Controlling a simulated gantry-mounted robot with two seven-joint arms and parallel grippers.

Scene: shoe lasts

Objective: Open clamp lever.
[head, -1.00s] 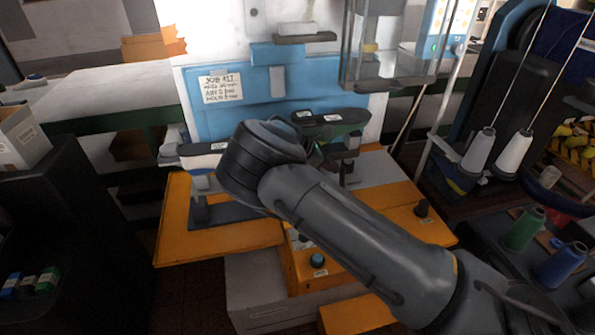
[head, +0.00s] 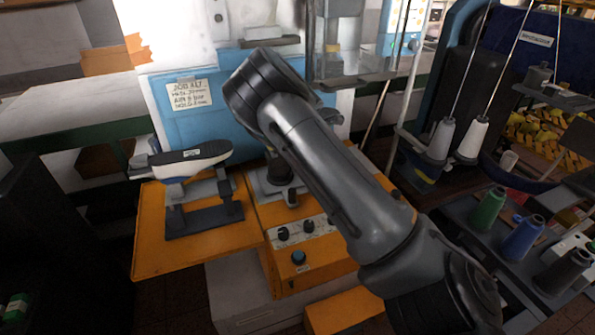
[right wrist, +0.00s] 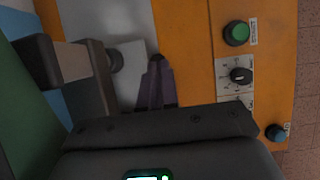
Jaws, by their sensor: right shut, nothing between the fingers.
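My right arm crosses the head view from the lower right and hides most of the right-hand fixture; its gripper is hidden there. In the right wrist view my right gripper (right wrist: 157,62) is shut and empty, above the grey plate (right wrist: 130,85) of the machine. A dark round part (right wrist: 115,61) stands just left of the fingertips, apart from them in the picture. I cannot tell whether it belongs to the clamp lever. A dark green body (right wrist: 28,110) with black and grey brackets (right wrist: 85,75) fills the left edge. My left gripper is not in view.
A white, black-topped shoe last (head: 190,160) sits on the left fixture (head: 205,221). The orange machine panel (head: 315,269) carries knobs and a blue button (head: 298,257); a green button (right wrist: 237,33) shows in the wrist view. Thread cones (head: 472,140) stand at right.

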